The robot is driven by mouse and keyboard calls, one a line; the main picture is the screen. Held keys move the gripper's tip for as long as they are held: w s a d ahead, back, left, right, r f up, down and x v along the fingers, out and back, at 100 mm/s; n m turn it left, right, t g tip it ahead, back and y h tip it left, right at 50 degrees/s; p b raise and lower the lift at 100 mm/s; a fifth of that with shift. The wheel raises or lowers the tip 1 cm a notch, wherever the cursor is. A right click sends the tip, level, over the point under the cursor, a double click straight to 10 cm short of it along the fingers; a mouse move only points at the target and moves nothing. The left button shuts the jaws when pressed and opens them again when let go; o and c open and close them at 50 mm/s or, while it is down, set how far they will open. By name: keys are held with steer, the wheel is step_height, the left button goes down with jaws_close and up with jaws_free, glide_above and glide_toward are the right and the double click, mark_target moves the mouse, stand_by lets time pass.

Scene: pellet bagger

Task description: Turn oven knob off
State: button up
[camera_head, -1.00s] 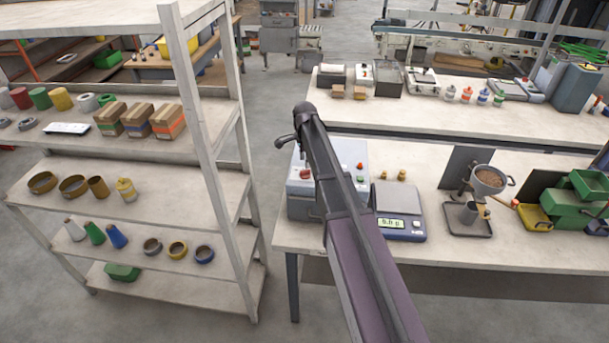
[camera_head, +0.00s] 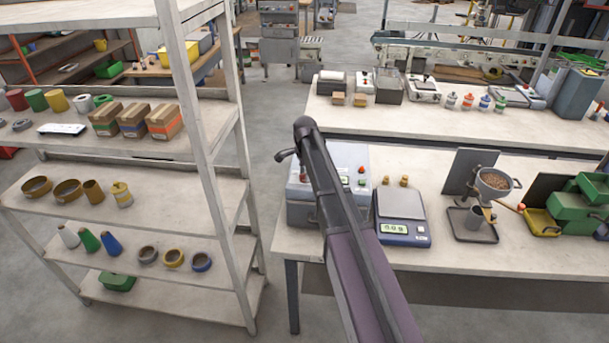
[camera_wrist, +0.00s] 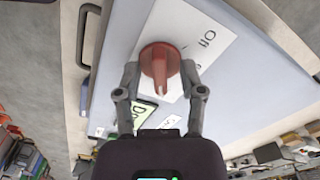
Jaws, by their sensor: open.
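A red round knob (camera_wrist: 160,65) with a raised grip bar sits on the pale blue face of a box (camera_wrist: 105,85) in the wrist view. A white label (camera_wrist: 205,45) beside it reads "Off". My gripper (camera_wrist: 161,75) is open, with one finger on each side of the knob. I cannot tell whether the fingers touch it. In the head view the grey-blue box (camera_head: 352,160) stands at the left end of the near bench, partly covered by my arm. My gripper is not clearly seen there.
A scale (camera_head: 402,205) stands just right of the box. Beyond it are a funnel stand (camera_head: 493,182) and green bins (camera_head: 580,210). A shelf rack (camera_head: 205,150) with boxes and spools stands left. Grey floor (camera_head: 262,110) lies open between rack and bench.

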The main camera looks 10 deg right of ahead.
jaws_close()
steer(key=shift+n, duration=0.4)
steer(key=n, duration=0.5)
steer(key=shift+s, duration=0.1)
steer(key=n, duration=0.5)
steer(key=shift+n, duration=0.4)
steer(key=n, duration=1.2)
steer(key=shift+n, duration=0.3)
